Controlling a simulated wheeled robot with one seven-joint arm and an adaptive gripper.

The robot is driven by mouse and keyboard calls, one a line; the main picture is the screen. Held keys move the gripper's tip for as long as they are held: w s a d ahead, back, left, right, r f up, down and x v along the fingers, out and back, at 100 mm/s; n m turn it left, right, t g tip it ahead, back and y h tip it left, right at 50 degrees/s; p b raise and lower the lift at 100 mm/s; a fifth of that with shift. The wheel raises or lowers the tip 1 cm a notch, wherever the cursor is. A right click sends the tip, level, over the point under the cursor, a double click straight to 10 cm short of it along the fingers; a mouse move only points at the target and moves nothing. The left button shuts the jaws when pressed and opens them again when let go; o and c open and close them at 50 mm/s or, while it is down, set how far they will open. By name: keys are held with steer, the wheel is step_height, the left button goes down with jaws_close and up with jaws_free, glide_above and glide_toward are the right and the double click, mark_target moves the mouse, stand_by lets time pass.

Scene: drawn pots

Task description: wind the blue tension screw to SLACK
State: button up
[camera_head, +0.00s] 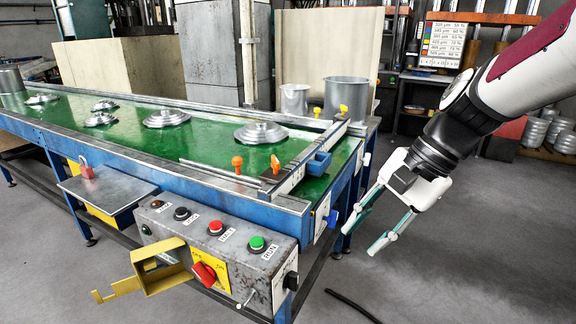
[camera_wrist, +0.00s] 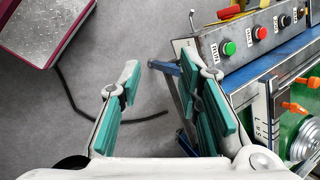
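The blue tension screw (camera_head: 332,219) shows as a small blue handle at the near right end of the green-belted table, beside a white label plate (camera_head: 321,216). Its exact angle is too small to read. In the wrist view a white plate with black lettering (camera_wrist: 263,124) is on the table's end, partly legible; the screw is not clearly visible there and may be behind my right finger. My gripper (camera_head: 361,239) is open and empty, to the right of the screw and apart from it, fingers pointing down and left. In the wrist view its teal-padded fingers (camera_wrist: 160,72) stand wide apart.
A control box (camera_head: 215,240) with buttons and a red switch juts out at the table's front. An open yellow guard (camera_head: 160,274) sticks out left of it. Orange knobs (camera_head: 275,164) stand on the table's end. A black cable (camera_head: 352,305) lies on otherwise clear floor.

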steer(key=w+d+f+m+y+b, duration=0.1)
steer(key=w+f+m+y+b, duration=0.35)
steer(key=w+f, duration=0.4)
steer(key=m+t+y+b, duration=0.6)
steer(key=m+t+b, duration=0.2)
steer(key=m, duration=0.6)
glide_toward(334, 216)
steer(key=b+x, duration=0.1)
steer(key=x, duration=0.6)
steer(key=b+x, duration=0.1)
steer(key=x, duration=0.2)
steer(key=shift+w+f+b, duration=0.3)
jaws_close()
